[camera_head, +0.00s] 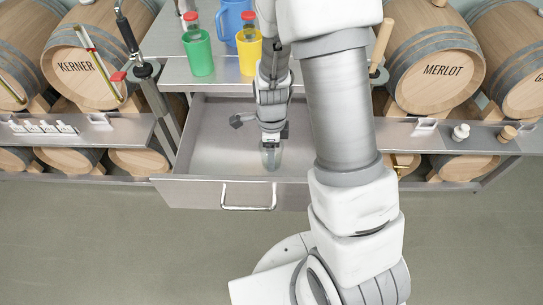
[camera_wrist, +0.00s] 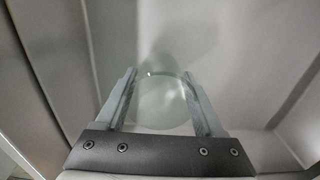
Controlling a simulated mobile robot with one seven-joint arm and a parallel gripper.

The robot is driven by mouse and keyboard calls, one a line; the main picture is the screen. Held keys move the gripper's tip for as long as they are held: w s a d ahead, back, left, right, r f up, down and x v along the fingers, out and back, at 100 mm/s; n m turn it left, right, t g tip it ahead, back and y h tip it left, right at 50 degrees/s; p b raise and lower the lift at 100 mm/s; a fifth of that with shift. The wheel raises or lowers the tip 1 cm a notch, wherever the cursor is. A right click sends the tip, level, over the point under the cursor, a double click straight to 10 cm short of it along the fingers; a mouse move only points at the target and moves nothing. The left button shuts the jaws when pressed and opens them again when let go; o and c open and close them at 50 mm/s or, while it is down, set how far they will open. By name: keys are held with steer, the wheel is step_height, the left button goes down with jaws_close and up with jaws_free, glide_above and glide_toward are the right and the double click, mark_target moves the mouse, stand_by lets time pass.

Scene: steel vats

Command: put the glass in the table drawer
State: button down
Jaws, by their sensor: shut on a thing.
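The table drawer (camera_head: 215,160) is pulled open below the steel table top, with its handle at the front. My gripper (camera_head: 271,143) is lowered inside the drawer, toward its front right part. It is shut on a clear glass (camera_head: 271,158). In the wrist view the glass (camera_wrist: 162,100) lies between the two fingers of my gripper (camera_wrist: 162,103), with the drawer's grey walls around it. I cannot tell whether the glass touches the drawer floor.
A green cup (camera_head: 198,54), a yellow cup (camera_head: 248,53) and a blue jug (camera_head: 232,20) stand on the steel table (camera_head: 222,72) above the drawer. Barrels flank it on both sides. The left part of the drawer looks empty.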

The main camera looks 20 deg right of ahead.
steer(key=shift+f, duration=0.5)
steer(key=shift+f, duration=0.2)
jaws_free()
steer(key=shift+r, duration=0.1)
